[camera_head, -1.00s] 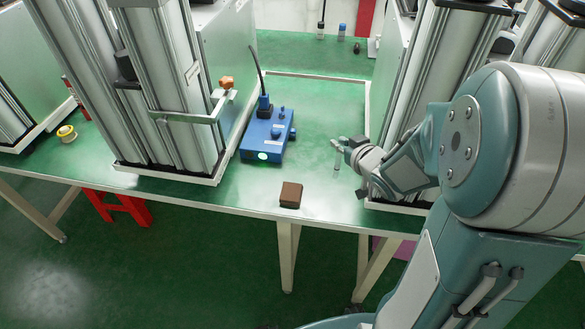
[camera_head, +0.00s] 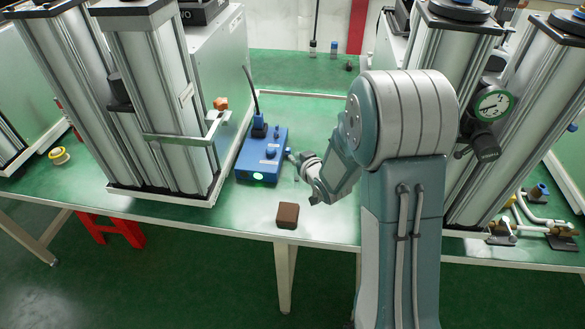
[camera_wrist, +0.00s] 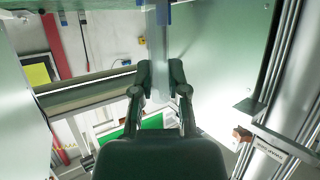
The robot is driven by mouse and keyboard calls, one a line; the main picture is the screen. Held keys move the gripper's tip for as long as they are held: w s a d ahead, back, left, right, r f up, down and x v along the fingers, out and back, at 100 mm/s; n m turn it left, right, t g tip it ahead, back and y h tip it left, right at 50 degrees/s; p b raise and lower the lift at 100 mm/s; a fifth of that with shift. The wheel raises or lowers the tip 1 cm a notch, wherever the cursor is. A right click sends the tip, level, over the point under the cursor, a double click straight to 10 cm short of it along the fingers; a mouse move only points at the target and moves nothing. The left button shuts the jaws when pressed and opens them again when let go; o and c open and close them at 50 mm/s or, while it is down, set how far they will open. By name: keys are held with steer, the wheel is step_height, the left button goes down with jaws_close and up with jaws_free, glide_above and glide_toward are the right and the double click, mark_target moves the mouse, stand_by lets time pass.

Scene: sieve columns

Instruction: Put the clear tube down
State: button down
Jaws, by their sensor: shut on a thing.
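My gripper (camera_head: 294,158) is just right of the blue box on the green bench in the head view. In the wrist view my gripper (camera_wrist: 159,72) is shut on the clear tube (camera_wrist: 157,42), which runs up from between the fingers to the top of the picture.
The blue box (camera_head: 261,158), with knobs and a lit green spot, stands close left of my gripper. A brown block (camera_head: 287,215) lies near the bench's front edge. Metal sieve columns (camera_head: 160,100) stand left, others right. Bare green bench (camera_head: 305,110) shows behind.

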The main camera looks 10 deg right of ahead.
steer(key=shift+w+a+f, duration=0.15)
steer(key=shift+w+f, duration=0.1)
steer(key=shift+f, duration=0.6)
steer(key=shift+w+a+f, duration=0.1)
steer(key=shift+w+f, duration=0.2)
steer(key=shift+f, duration=0.55)
steer(key=shift+w+a+f, duration=0.15)
steer(key=shift+w+f, duration=0.1)
steer(key=shift+f, duration=0.75)
steer(key=c, duration=0.6)
jaws_free()
steer(key=shift+c, duration=0.2)
